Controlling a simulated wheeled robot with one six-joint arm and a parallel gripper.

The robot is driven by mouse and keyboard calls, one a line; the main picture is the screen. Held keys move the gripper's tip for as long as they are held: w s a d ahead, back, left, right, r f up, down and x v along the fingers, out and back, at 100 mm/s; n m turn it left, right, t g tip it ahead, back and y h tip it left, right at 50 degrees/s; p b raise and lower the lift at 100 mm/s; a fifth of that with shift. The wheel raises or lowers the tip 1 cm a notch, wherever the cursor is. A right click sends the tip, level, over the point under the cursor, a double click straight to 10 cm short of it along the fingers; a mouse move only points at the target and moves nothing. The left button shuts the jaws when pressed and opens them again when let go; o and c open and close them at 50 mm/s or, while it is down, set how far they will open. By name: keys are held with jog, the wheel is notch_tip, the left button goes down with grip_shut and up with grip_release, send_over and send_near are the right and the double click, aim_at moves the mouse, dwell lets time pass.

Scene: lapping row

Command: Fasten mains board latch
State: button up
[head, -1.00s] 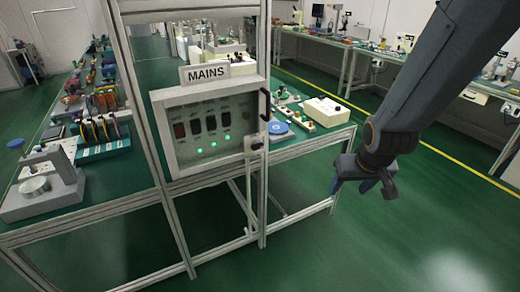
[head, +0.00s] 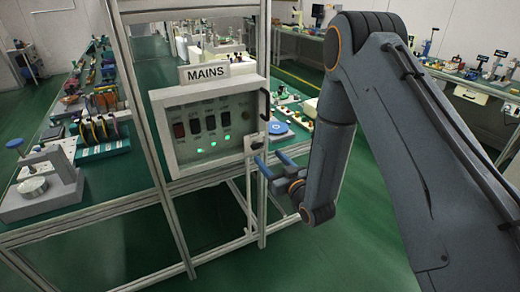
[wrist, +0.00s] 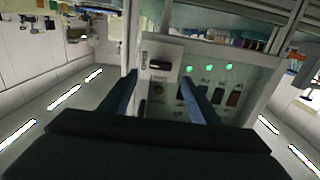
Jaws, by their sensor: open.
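The mains board (head: 190,149) is a grey-framed panel under a MAINS sign (head: 205,72), with dark switches and green lights behind its door, which looks shut. The latch (head: 257,146) is a small light plate with a dark knob at the lower right of the frame. In the wrist view the latch (wrist: 160,66) is upper centre, its dark knob lying crosswise. My gripper (head: 269,158) is open and empty, just in front of and slightly below the latch. In the wrist view its two blue fingers (wrist: 160,80) stand either side of the latch, apparently not touching it.
A dark handle (head: 265,104) sits on the frame's right edge above the latch. Metal posts (head: 140,95) frame the board. Green floor is open at the lower right.

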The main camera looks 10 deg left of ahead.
aim_at(258, 147)
jog(key=shift+p+x, duration=1.05)
jog(key=shift+x, duration=2.8)
